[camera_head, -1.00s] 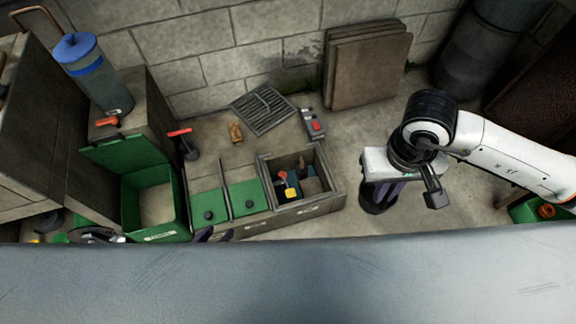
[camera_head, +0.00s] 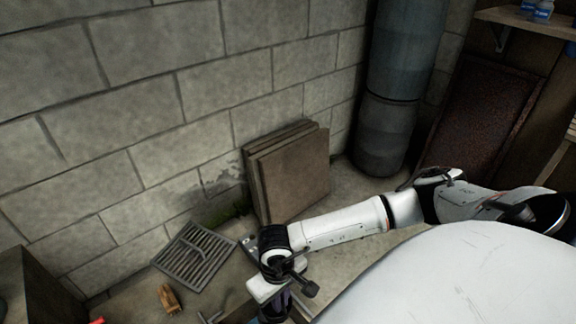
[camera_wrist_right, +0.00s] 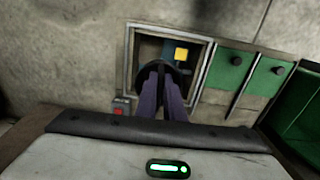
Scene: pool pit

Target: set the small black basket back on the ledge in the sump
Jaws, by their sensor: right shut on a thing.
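My right gripper (camera_head: 274,308) is low in the head view, pointing down, its fingertips cut off by the frame's bottom edge. In the right wrist view its two purple fingers (camera_wrist_right: 161,72) are close together, shut on a dark rounded thing that looks like the small black basket (camera_wrist_right: 177,69). The fingers cover much of it. It shows against the open sump (camera_wrist_right: 129,60), a rectangular pit with a pale rim. I cannot tell its height or whether it touches the ledge. My left gripper is out of view.
Two green lids with black knobs (camera_wrist_right: 226,72) adjoin the sump. A box with a red switch (camera_wrist_right: 119,107) is beside the rim. A floor grate (camera_head: 194,256), a small wooden thing (camera_head: 168,298) and leaning slabs (camera_head: 292,175) are near the block wall.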

